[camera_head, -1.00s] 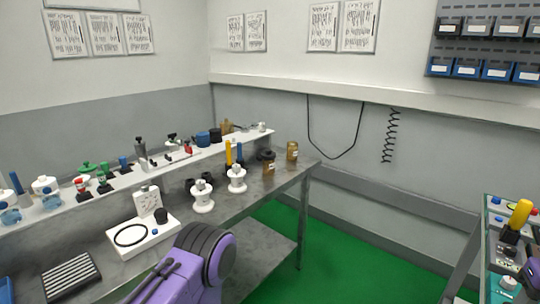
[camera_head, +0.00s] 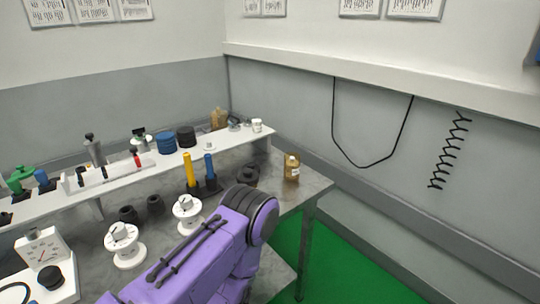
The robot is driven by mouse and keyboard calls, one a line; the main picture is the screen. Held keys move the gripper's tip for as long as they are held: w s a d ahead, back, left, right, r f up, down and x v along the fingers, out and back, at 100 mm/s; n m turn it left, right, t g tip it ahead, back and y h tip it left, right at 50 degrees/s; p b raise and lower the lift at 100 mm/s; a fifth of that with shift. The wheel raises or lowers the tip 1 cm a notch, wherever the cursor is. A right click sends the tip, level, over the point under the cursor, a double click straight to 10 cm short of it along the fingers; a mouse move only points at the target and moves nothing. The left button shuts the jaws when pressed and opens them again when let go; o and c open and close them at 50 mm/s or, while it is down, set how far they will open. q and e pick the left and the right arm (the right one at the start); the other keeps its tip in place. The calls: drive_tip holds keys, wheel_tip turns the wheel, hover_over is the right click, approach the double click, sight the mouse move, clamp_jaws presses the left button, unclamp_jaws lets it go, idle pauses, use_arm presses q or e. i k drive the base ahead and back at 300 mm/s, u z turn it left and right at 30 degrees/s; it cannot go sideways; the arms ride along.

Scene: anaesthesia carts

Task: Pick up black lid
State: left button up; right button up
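I cannot tell for certain which item is the black lid. A black cylindrical piece (camera_head: 186,138) stands on the white shelf beside a blue one (camera_head: 166,143). A dark, lid-like round piece (camera_head: 247,174) sits on the grey bench near a brown jar (camera_head: 292,167), partly hidden behind my purple arm. Two black cups (camera_head: 128,215) stand near the white spools. A black knob-like piece (camera_head: 50,278) sits on a white plate at the lower left. Neither gripper shows; only purple arm links cross the bench front.
The bench (camera_head: 317,185) ends at the right, with green floor beyond. White spools (camera_head: 125,250), a yellow cylinder (camera_head: 190,172) and a blue cylinder (camera_head: 210,168) crowd the bench. The shelf (camera_head: 230,140) runs along the back. A black cable (camera_head: 390,150) hangs on the wall.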

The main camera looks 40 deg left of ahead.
sight(252, 165)
drive_tip(key=i, duration=0.55)
drive_tip(key=z, duration=0.7)
drive_tip(key=i, duration=0.8)
drive_tip(key=u, duration=3.6)
drive_tip(key=i, duration=0.5)
